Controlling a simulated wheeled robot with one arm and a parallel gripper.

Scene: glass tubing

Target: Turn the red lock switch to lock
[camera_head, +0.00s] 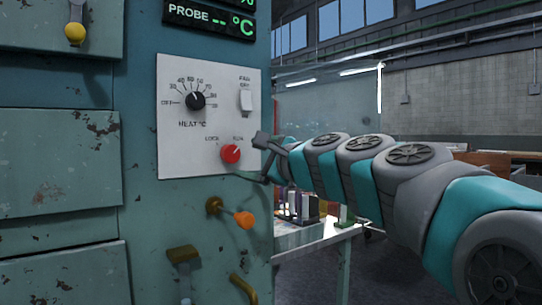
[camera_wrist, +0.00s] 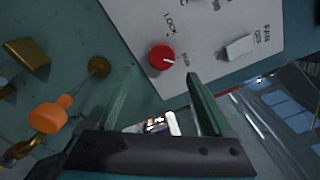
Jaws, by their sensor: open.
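The red lock switch (camera_head: 231,154) is a round knob low on the white control panel (camera_head: 175,140), with LOCK printed at its upper left and RUN at its upper right. Its pale pointer mark is turned toward the RUN side. In the wrist view the red knob (camera_wrist: 162,57) lies beyond the fingertips, between their lines. My gripper (camera_head: 262,158) is just right of the knob in the head view, and apart from it. The wrist view shows my gripper (camera_wrist: 160,85) with two fingers spread wide and nothing between them.
The heat dial (camera_head: 195,101) is above left of the knob, and the fan rocker switch (camera_head: 246,100) is above right. An orange-handled lever (camera_head: 243,219) sticks out below the panel. A table (camera_head: 310,238) with small items stands behind my arm.

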